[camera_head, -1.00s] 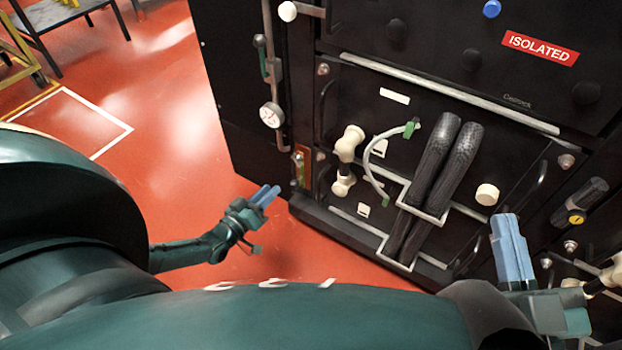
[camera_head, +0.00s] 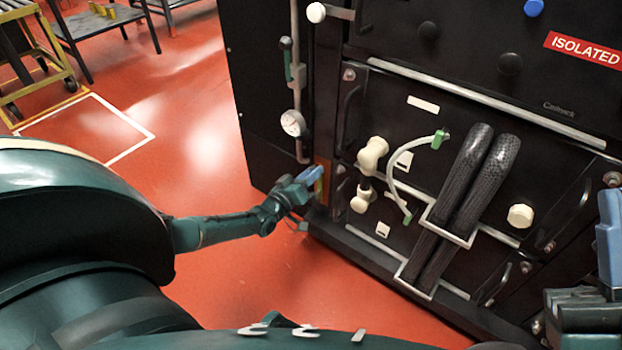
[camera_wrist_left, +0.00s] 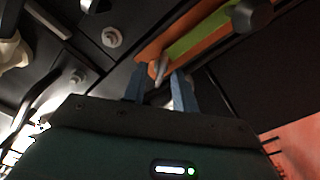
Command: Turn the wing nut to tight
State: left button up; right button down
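My left gripper (camera_head: 312,178) has blue fingers and is at the lower left edge of the black cabinet, by a copper-orange plate (camera_head: 323,170). In the left wrist view the two fingers (camera_wrist_left: 159,78) are apart. A small pale metal piece (camera_wrist_left: 160,67), which looks like the wing nut, stands at the plate (camera_wrist_left: 150,50) between the fingertips. I cannot tell whether either finger touches it. In the head view the nut is hidden behind the gripper. My right gripper (camera_head: 609,240) shows as blue fingers at the right edge, partly cut off.
The black cabinet (camera_head: 450,110) has a gauge (camera_head: 293,123), cream knobs (camera_head: 372,155), thick black cables (camera_head: 470,190) and a red ISOLATED label (camera_head: 582,49). A green-yellow strip (camera_wrist_left: 200,35) and a round black knob (camera_wrist_left: 252,15) are near the left fingers. Red floor (camera_head: 200,110) lies open to the left.

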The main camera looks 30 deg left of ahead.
pick_arm(q)
jog(key=shift+w, duration=0.25)
jog(key=shift+c, duration=0.6)
grip_shut()
